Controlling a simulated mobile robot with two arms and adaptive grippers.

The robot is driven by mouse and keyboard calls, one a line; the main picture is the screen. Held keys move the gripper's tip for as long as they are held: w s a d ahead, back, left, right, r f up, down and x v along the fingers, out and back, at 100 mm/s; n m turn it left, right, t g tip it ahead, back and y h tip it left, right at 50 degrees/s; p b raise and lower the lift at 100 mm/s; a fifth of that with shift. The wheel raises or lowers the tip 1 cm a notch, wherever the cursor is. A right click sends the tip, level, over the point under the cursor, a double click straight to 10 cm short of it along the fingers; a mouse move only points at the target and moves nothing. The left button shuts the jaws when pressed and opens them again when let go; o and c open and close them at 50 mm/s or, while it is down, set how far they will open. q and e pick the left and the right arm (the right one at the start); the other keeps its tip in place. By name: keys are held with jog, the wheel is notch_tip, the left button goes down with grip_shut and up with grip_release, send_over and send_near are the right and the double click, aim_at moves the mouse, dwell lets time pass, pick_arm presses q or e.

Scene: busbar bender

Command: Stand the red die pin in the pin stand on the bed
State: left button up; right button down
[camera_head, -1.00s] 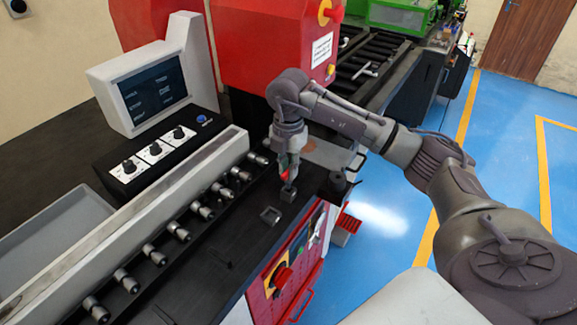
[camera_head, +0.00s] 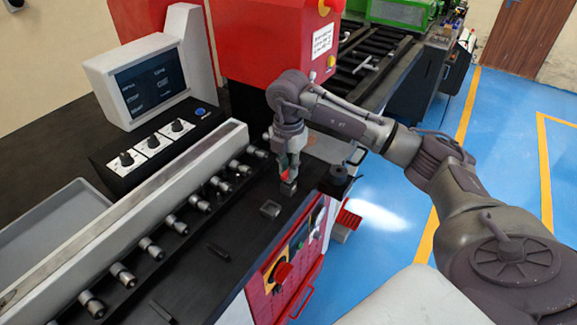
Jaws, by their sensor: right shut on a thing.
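My right gripper (camera_head: 287,160) points down over the front part of the black bed (camera_head: 235,235). It is shut on the red die pin (camera_head: 285,177), of which only a small red part shows between the fingers. A small dark block (camera_head: 289,188), which looks like the pin stand, is directly below the pin. The pin's lower end is at or just above the block's top; I cannot tell whether it is inside. My left gripper is not in view.
A small square grey holder (camera_head: 270,209) sits on the bed, left of and nearer than the dark block. A row of metal cylinders (camera_head: 151,248) lines the rail to the left. Dark bars (camera_head: 218,251) lie nearer.

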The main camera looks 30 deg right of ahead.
jog(key=shift+f, duration=0.5)
jog(key=c, duration=1.1)
grip_release()
jog(key=shift+o, duration=0.2)
jog(key=shift+r, duration=0.1)
notch_tip(320, 180, up, 12)
